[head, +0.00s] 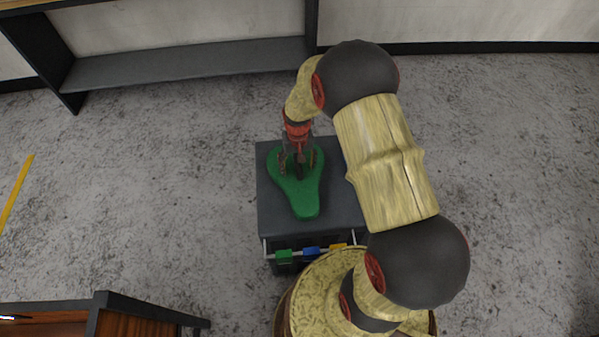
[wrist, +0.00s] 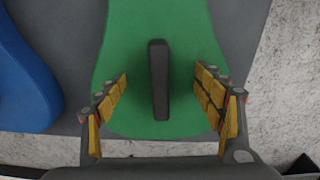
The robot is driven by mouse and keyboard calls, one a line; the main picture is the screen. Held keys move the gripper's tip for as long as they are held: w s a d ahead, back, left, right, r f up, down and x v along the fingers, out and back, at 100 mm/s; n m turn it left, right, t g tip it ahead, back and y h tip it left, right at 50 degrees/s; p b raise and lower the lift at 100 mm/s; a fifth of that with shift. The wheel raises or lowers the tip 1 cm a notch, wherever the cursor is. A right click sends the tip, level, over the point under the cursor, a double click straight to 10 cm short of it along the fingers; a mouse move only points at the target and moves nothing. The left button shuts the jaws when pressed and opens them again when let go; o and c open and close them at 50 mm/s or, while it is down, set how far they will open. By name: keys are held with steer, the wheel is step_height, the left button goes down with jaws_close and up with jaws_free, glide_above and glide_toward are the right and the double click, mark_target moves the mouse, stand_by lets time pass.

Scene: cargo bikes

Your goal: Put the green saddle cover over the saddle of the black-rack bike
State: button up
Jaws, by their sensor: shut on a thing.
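The green saddle cover (head: 308,200) lies on top of a dark grey box (head: 342,208), its narrow end toward the bottom of the head view. A dark upright grip bar (wrist: 159,80) stands on its wide part in the wrist view. My gripper (head: 300,165) points down over that part, with a finger on either side of the bar. It is shut on the cover, though finger contact is hard to make out in the wrist view (wrist: 162,85). The black-rack bike and its saddle are not in view.
A blue cover-like piece (wrist: 25,85) lies left of the green one in the wrist view. A dark shelf (head: 185,62) stands at the back, a wooden unit (head: 135,320) at lower left. Floor left is clear.

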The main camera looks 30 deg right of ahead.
steer(key=shift+s+r+p, duration=0.3)
steer(key=shift+r+p, duration=0.05)
steer(key=c, duration=0.7)
steer(key=shift+w+r+p, duration=0.2)
steer(key=shift+r+p, duration=0.5)
steer(key=shift+r, duration=0.4)
steer(key=c, duration=0.5)
steer(key=shift+r+p, duration=0.9)
steer(key=shift+r, duration=0.4)
jaws_close()
